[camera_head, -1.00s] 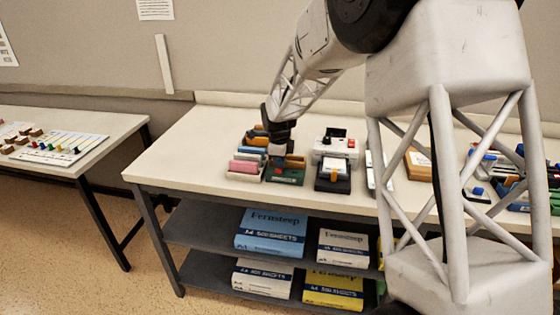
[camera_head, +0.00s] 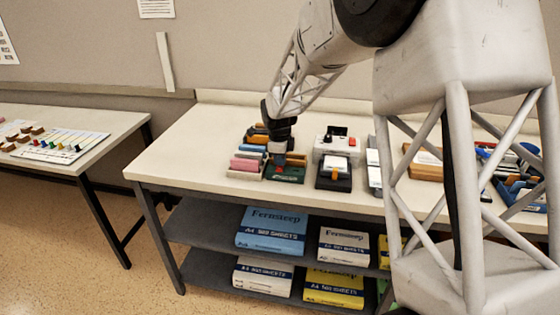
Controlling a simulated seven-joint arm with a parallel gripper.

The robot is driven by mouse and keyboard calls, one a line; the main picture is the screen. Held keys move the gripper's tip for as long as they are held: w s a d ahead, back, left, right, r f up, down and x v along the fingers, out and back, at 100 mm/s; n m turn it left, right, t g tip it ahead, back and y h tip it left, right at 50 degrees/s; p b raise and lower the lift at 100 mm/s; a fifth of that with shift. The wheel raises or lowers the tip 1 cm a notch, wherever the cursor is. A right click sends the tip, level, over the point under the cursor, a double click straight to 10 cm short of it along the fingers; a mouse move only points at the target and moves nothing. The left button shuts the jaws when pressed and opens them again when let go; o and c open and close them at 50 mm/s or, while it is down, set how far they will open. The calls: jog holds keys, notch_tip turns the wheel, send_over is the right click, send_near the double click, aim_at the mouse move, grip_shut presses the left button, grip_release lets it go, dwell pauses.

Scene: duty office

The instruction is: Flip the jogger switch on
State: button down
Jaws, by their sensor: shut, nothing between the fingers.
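My gripper (camera_head: 279,158) is shut and empty, pointing down over a dark green box (camera_head: 288,175) with a reddish-brown part on the table. A small white machine (camera_head: 325,148) with a black part on top and a red spot on its front stands just right of the gripper. It may be the jogger, but no label is readable and I cannot make out a switch or its position. The fingertips are small and dark here, and I cannot tell whether they touch anything.
Pink and blue blocks in a tray (camera_head: 246,174) sit left of the gripper. A black device with white paper (camera_head: 334,172) stands in front of the white machine. The table's left part (camera_head: 180,160) is clear. Paper packs (camera_head: 272,230) lie on shelves below.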

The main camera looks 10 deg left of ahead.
aim_at(279, 169)
notch_tip(279, 169, up, 13)
jog(key=s, duration=0.2)
jog(key=shift+s, duration=0.15)
dwell(0.6)
jog(key=shift+w+t, duration=0.4)
jog(key=shift+w, duration=0.3)
jog(key=f, duration=0.4)
jog(key=w+f, duration=0.1)
jog(key=f, duration=0.4)
jog(key=w+f, duration=0.1)
jog(key=f, duration=0.3)
jog(key=shift+w+f, duration=0.2)
jog(key=shift+f, duration=0.15)
jog(key=shift+f, duration=0.1)
